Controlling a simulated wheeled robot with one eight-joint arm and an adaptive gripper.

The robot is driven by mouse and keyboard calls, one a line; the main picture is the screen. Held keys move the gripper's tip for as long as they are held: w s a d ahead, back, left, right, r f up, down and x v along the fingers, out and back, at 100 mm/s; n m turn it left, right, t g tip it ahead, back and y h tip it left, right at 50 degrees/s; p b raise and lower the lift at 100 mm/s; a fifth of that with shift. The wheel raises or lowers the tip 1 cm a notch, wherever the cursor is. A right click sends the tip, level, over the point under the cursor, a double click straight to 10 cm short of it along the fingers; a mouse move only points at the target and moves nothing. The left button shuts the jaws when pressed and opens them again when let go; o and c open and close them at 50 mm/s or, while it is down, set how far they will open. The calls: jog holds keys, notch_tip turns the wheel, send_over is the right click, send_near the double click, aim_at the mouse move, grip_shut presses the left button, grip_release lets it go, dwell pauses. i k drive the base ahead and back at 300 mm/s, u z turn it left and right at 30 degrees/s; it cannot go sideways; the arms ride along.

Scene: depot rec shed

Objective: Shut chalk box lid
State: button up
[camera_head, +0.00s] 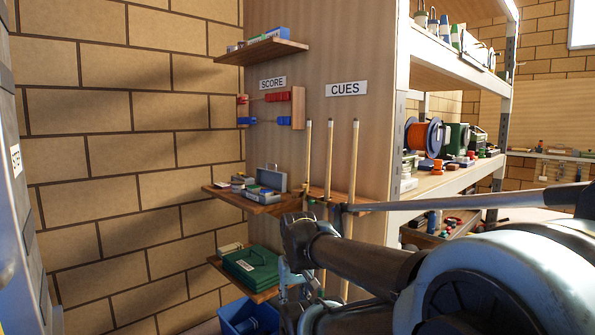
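A small grey box (258,196), which looks like the chalk box, sits on the middle wooden shelf. Its grey lid (271,179) stands raised at the back, so the box is open. Small coloured pieces show in front of the lid, too small to make out clearly. My gripper (293,288) seems to be at the lower middle, below and right of the box and apart from it. My own arm links cover much of it, and its fingers cannot be made out.
Several small boxes (238,182) lie left of the chalk box. Upright cues (353,165) stand just right of it, close to my arm. A green case (252,267) lies on the lower shelf, above a blue bin (247,318). A loaded rack (455,180) stands at right.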

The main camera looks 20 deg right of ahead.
aim_at(275, 180)
jog(key=z, duration=0.05)
jog(key=k, duration=1.2)
jog(key=u, duration=0.25)
jog(key=i, duration=1.8)
jog(key=z, duration=0.5)
